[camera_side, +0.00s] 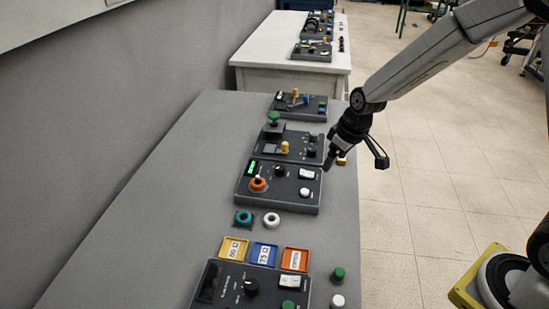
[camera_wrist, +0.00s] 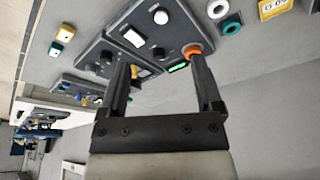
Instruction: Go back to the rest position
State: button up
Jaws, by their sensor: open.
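My gripper (camera_wrist: 158,75) is open and empty in the wrist view, its two dark fingers spread apart. In the side view my gripper (camera_side: 330,160) hangs over the table's right edge, beside the dark control boxes. The box with an orange ring (camera_side: 258,184) and a green display (camera_side: 252,168) is just left of it. The orange ring also shows in the wrist view (camera_wrist: 192,49), close to one fingertip in the picture. A teal ring (camera_side: 243,217) and a white ring (camera_side: 272,220) lie in front of that box.
Yellow (camera_side: 234,249), blue (camera_side: 264,254) and orange (camera_side: 295,260) labelled trays lie nearer the camera, before another control box (camera_side: 235,291). More boxes stand behind, and a white table (camera_side: 262,50) is farther back. A wall borders the left. Open floor (camera_side: 440,160) lies right of the table.

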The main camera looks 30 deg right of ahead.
jog(key=s+r+m, duration=0.1)
jog(key=s+m, duration=0.1)
jog(key=s, duration=1.3)
jog(key=shift+d+r+h, duration=0.15)
jog(key=shift+d+h, duration=0.15)
jog(key=shift+h, duration=0.1)
